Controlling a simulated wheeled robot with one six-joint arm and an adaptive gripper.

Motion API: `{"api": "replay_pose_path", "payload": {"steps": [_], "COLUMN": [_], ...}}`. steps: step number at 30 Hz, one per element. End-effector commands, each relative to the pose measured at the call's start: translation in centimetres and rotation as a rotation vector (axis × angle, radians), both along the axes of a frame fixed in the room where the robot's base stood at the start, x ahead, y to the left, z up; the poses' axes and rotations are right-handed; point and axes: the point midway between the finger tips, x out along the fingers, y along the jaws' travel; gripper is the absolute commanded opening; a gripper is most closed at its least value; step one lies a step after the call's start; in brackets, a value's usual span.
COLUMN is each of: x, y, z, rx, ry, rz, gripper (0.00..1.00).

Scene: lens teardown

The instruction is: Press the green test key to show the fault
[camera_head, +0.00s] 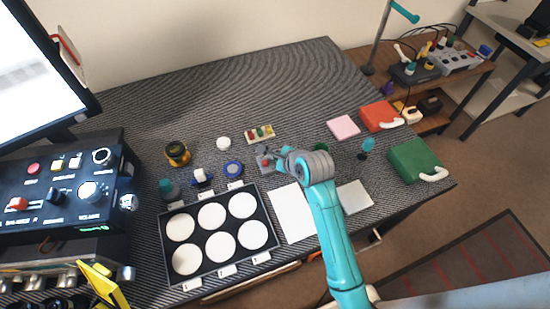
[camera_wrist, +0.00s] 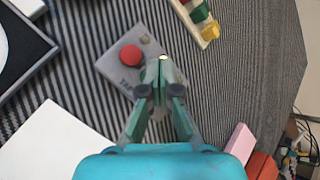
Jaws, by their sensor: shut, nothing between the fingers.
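A small grey box (camera_wrist: 120,70) with a round red button (camera_wrist: 131,55) and dark lettering lies on the striped mat. In the head view the box (camera_head: 264,166) sits near the middle of the table, partly behind my arm. My gripper (camera_wrist: 162,66) is shut and empty, its tips over the right part of the box beside the red button. A tiny bright spot shows at the tips; I cannot tell what it is. I see no green key clearly; the fingers cover that part of the box. I cannot tell whether the tips touch it.
A strip with coloured pieces (camera_head: 260,134) lies behind the box. A black tray with white discs (camera_head: 165,250) and a white sheet (camera_head: 291,212) lie in front. A pink block (camera_head: 343,127), red case (camera_head: 379,116) and green case (camera_head: 415,160) stand to the right.

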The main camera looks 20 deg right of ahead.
Motion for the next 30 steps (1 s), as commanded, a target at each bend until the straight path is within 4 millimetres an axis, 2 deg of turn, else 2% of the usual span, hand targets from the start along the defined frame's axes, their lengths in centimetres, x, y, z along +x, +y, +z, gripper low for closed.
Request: {"api": "replay_pose_path", "payload": {"steps": [7, 16, 26, 30], "x": [0.0, 0.0, 0.0, 0.0], "y": [0.0, 0.0, 0.0, 0.0], "z": [0.2, 1.6, 1.7, 2.4], "rx": [0.000, 0.000, 0.000, 0.000], "ry": [0.000, 0.000, 0.000, -0.001], "rz": [0.000, 0.000, 0.000, 0.000], "gripper": [0.00, 0.00, 0.00, 0.00]}}
